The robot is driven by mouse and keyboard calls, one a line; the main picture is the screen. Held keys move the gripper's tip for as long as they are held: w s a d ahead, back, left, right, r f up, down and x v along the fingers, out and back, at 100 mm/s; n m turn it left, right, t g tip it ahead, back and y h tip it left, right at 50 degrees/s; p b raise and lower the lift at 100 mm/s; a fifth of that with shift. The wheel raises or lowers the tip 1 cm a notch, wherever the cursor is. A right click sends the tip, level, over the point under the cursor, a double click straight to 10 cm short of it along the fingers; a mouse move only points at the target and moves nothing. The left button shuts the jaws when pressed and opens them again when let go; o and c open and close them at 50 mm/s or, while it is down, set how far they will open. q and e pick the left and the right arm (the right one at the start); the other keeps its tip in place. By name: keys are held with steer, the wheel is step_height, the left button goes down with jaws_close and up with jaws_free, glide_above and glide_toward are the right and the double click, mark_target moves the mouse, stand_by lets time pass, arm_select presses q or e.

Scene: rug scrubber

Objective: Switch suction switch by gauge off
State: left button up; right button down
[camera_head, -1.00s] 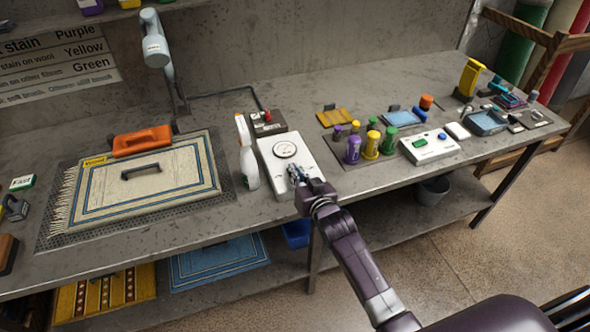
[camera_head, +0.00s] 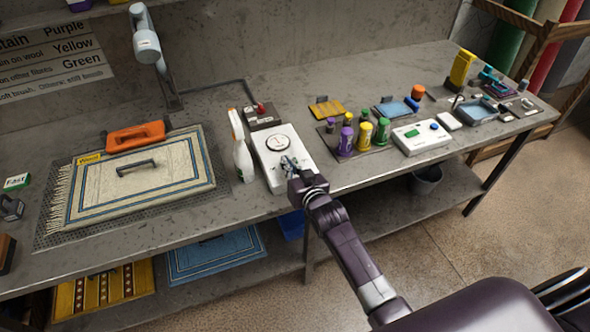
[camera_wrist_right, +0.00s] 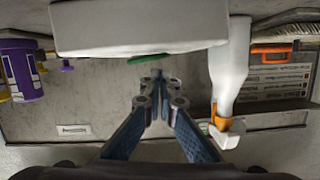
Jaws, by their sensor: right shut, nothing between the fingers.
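The white gauge box (camera_head: 268,160) stands near the front edge of the bench, with a round dial gauge (camera_head: 278,142) on its top. My right gripper (camera_head: 288,163) is at the front part of this box, just below the dial in the head view. It covers that part, so I cannot make out the suction switch or whether the fingers touch it. In the right wrist view the gripper (camera_wrist_right: 158,82) is shut and empty. A white body (camera_wrist_right: 140,28) fills the top there, with a green piece (camera_wrist_right: 150,59) at its edge by the fingertips. My left gripper is not in view.
A white spray bottle (camera_head: 241,152) stands close left of the gauge box. A dark box with a red knob (camera_head: 262,114) is behind it. Several coloured bottles (camera_head: 364,136) and a white button box (camera_head: 421,138) are to the right. A rug (camera_head: 140,188) lies left.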

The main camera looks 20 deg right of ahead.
steer(key=r, duration=0.1)
steer(key=r+p, duration=0.1)
steer(key=r, duration=0.1)
steer(key=shift+s+a, duration=0.2)
steer(key=shift+s, duration=0.05)
arm_select(q)
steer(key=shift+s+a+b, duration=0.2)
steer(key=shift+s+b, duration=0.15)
steer(key=shift+b, duration=0.7)
arm_select(e)
steer(key=v, duration=0.9)
steer(key=shift+s+a, duration=0.25)
steer(key=shift+s, duration=0.05)
